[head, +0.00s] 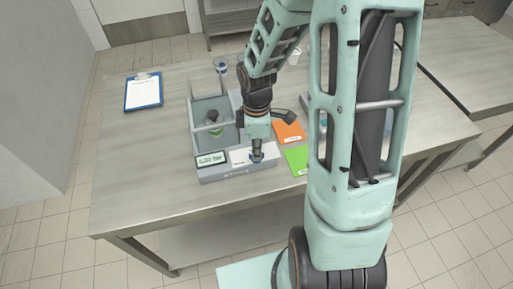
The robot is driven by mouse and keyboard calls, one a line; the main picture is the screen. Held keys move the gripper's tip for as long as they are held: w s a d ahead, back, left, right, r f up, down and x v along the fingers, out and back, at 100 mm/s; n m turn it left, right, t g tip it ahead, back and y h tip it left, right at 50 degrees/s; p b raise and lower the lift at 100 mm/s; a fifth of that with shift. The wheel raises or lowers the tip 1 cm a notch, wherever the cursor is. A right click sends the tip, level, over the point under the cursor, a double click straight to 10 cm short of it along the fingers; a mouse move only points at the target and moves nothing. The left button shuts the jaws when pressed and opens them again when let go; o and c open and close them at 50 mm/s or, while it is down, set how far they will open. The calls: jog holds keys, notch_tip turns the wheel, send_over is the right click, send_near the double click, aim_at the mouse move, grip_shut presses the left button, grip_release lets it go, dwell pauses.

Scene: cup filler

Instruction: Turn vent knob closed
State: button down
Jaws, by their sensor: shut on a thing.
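The grey cup filler machine (208,176) stands on the table, with a clear-walled chamber behind its low front panel. The panel carries a small green-lit display (210,159) and a white label (240,157). My gripper (257,153) points down at the right end of the panel and is shut on a small dark knob there, which I take for the vent knob. The fingers mostly hide the knob, so its turn angle cannot be read. A dark-topped thing with a green base (214,122) stands inside the chamber.
An orange card (289,132) and a green card (297,160) lie right of the machine. A clipboard (143,92) lies at the back left. A cup (220,67) stands behind the machine. My arm hides much of the right side.

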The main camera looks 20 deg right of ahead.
jog(key=shift+n+p, duration=0.45)
jog(key=shift+n, duration=0.65)
jog(key=c, duration=2)
grip_release()
jog(key=shift+c, duration=0.2)
notch_tip(320, 180, up, 12)
